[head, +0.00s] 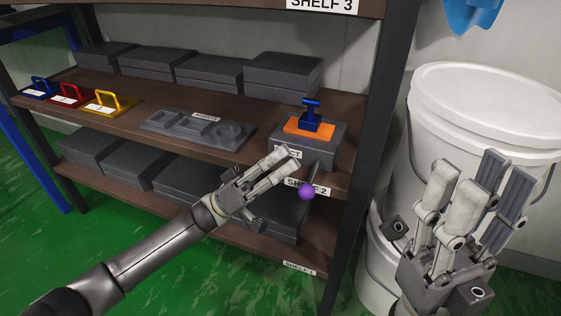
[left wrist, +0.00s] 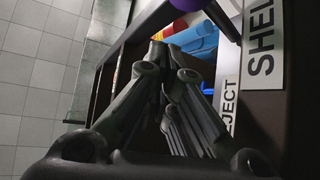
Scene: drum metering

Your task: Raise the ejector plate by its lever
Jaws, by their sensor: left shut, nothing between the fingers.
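The ejector is a grey box (head: 318,150) on the middle shelf, with an orange plate (head: 296,128) on top and a blue T-shaped piece (head: 311,112) standing on the plate. Its lever has a purple ball knob (head: 306,192) hanging in front of the shelf edge. The knob shows partly at the top of the left wrist view (left wrist: 190,4). My left gripper (head: 288,157) is shut and empty, in front of the box, just up and left of the knob and apart from it. My right gripper (head: 478,172) is open and empty in front of the white drums.
A grey moulded tray (head: 160,124) lies left of the ejector. Blue (head: 38,92), red (head: 68,98) and yellow (head: 108,106) handled pieces stand further left. Dark boxes (head: 210,72) line the shelves. A shelf post (head: 372,130) and white drums (head: 490,95) stand to the right.

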